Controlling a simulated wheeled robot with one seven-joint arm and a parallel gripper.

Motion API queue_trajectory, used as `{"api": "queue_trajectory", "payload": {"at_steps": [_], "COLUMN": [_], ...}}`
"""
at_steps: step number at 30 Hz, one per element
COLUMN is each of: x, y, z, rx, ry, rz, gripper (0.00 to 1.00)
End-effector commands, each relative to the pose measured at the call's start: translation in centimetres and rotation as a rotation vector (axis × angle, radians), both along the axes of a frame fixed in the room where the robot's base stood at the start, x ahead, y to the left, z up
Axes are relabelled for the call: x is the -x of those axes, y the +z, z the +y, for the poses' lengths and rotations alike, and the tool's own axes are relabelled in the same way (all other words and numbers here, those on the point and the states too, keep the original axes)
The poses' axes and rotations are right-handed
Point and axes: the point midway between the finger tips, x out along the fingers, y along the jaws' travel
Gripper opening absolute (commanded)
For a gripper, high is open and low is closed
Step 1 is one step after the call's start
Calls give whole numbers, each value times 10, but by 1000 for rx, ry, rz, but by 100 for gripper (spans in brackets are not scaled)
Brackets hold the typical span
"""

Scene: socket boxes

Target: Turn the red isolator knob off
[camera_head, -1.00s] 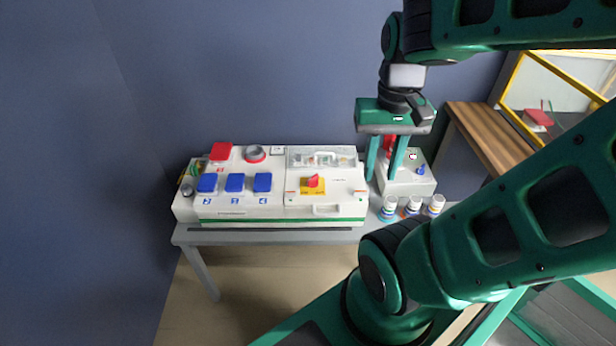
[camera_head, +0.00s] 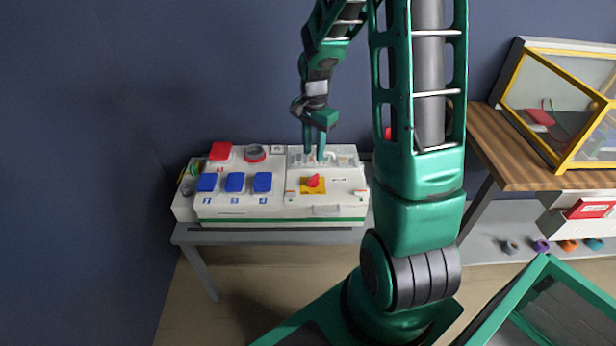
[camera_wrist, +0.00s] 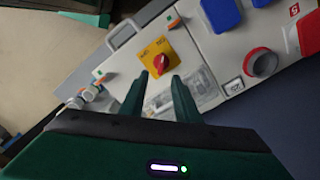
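The red isolator knob (camera_head: 313,181) sits on a yellow plate (camera_head: 306,190) on the front right part of the white socket box (camera_head: 330,200). In the wrist view the knob (camera_wrist: 161,63) shows just beyond my fingertips, on the yellow plate (camera_wrist: 149,52). My gripper (camera_head: 314,156) is above the box, behind the knob, over the clear-covered panel. In the wrist view my gripper (camera_wrist: 162,76) has its two fingers apart with nothing between them. The knob appears apart from the fingers.
Blue socket lids (camera_head: 235,182), a red lid (camera_head: 221,150) and a round red-rimmed socket (camera_head: 255,153) are left of the knob. A handle (camera_head: 327,210) is on the box's front. A wooden table (camera_head: 520,155) with a yellow-framed case stands right.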

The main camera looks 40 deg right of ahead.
Motion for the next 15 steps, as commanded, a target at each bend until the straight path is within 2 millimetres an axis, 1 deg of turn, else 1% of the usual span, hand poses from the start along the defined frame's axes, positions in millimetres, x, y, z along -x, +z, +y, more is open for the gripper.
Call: {"api": "queue_trajectory", "payload": {"at_steps": [3,5,8,15], "x": [-5,-6,-6,-5], "y": [-9,-13,-25,-67], "z": [2,2,3,3], "rx": [-6,-7,-8,-8], "ry": [-18,-20,-19,-17], "rz": [-2,-2,1,1], "gripper": [29,29,29,29]}}
